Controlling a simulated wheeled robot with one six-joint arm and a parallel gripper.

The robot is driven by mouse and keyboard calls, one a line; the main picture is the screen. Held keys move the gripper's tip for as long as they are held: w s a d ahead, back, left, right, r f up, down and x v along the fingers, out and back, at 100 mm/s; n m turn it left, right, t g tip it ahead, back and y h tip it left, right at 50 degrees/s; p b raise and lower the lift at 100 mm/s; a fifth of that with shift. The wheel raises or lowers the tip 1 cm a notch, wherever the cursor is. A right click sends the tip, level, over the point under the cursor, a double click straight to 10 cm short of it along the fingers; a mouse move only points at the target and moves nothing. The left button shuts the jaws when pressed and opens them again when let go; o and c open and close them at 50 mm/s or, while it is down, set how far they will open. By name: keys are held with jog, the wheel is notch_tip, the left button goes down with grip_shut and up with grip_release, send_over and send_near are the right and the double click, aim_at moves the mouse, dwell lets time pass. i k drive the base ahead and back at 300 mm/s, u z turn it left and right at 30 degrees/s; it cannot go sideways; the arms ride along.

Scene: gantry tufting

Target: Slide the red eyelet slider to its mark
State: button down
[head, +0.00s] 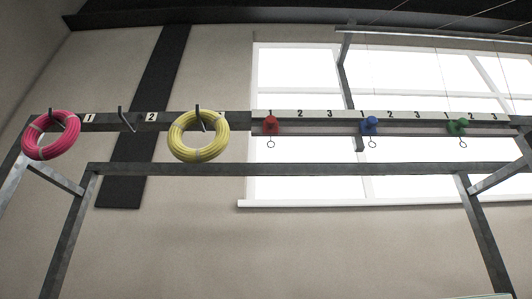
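The red eyelet slider (271,125) sits on the rail (320,130) of the gantry, below the first number 1 of the white scale strip (345,115). A small ring hangs under it. The blue slider (370,125) sits to its right, near the second 1. The green slider (458,127) is farther right, between the third 1 and 2. Which number is the red slider's mark does not show. My gripper is not in the head view.
A pink coil (50,135) and a yellow coil (198,136) hang from hooks on the left of the beam. An empty hook (125,119) stands between them. A lower crossbar (240,169) runs below. The rail is clear between the red and blue sliders.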

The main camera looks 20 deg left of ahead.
aim_at(270, 126)
jog(key=k, duration=0.4)
jog(key=u, duration=1)
jog(key=i, duration=0.5)
